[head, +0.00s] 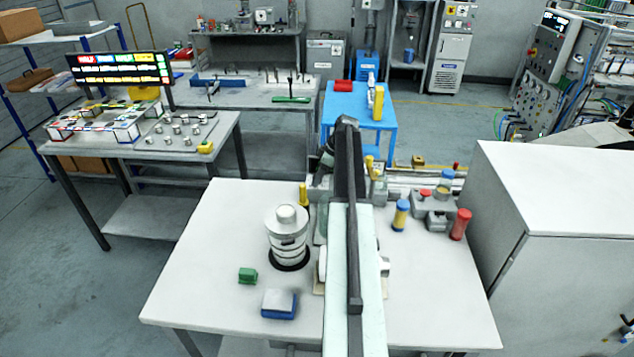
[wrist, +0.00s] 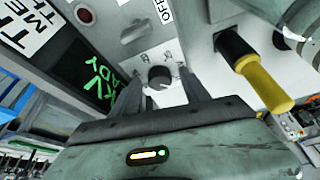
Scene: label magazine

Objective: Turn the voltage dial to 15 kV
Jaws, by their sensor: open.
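In the wrist view, a round dark dial (wrist: 159,77) sits on a light grey panel (wrist: 150,52), with small markings around it too small to read. My gripper (wrist: 160,86) is open, with one finger on each side of the dial in the picture. I see no clear contact, and I cannot tell how near the fingertips are to the panel. The dial's pointer direction is not clear. A dark display (wrist: 85,75) with green lettering including "KV" is left of the dial. In the head view my arm hides the dial and the gripper.
A yellow-handled part with a black collar (wrist: 255,75) sticks out right of the dial. A red button (wrist: 84,14) is at upper left. On the white table (head: 210,270) are a white stacked cylinder (head: 287,235), a green block (head: 247,275) and a blue-and-white block (head: 279,304).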

